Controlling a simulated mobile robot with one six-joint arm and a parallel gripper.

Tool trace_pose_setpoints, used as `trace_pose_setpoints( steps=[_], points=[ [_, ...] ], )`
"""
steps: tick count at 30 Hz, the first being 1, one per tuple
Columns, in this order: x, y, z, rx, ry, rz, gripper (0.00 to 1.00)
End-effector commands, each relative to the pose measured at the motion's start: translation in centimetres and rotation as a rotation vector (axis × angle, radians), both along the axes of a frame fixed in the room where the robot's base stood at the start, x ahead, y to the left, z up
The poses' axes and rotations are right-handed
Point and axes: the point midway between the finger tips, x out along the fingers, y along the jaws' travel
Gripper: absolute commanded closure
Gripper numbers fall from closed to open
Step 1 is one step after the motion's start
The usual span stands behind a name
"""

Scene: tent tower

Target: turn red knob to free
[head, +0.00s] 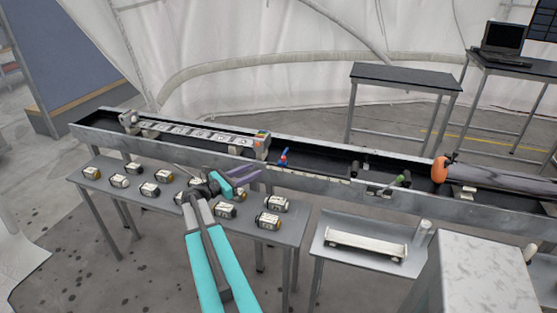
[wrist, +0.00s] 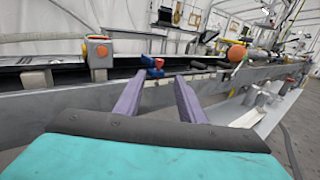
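A small red and blue knob-like part (head: 284,158) stands at the trough's near wall, right of the labelled rail. In the wrist view it (wrist: 153,66) shows just beyond my fingertips, close to the line between them. Its exact setting is too small to read. My gripper (head: 254,176) has purple fingers and is in front of the trough, left of this part in the head view. The fingers (wrist: 160,77) are spread apart with nothing between them, and they do not appear to touch the part.
A long metal trough (head: 330,185) crosses the scene. A labelled rail (head: 195,134) with an orange-topped end block (head: 262,139) lies in it. A side table (head: 110,190) holds several small labelled cylinders. A green-tipped lever (head: 399,181) and an orange ball (head: 439,169) are farther right.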

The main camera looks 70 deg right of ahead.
Motion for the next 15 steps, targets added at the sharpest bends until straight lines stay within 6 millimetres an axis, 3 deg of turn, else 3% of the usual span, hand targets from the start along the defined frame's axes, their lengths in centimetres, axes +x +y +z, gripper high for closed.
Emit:
trace_pose_setpoints(
  steps=[8, 15],
  points=[
    [-1.1, -1.9, 0.2, 0.000, -0.001, -0.002, 0.64],
    [-2.7, -4.8, 0.2, 0.001, -0.001, -0.001, 0.64]
  ],
)
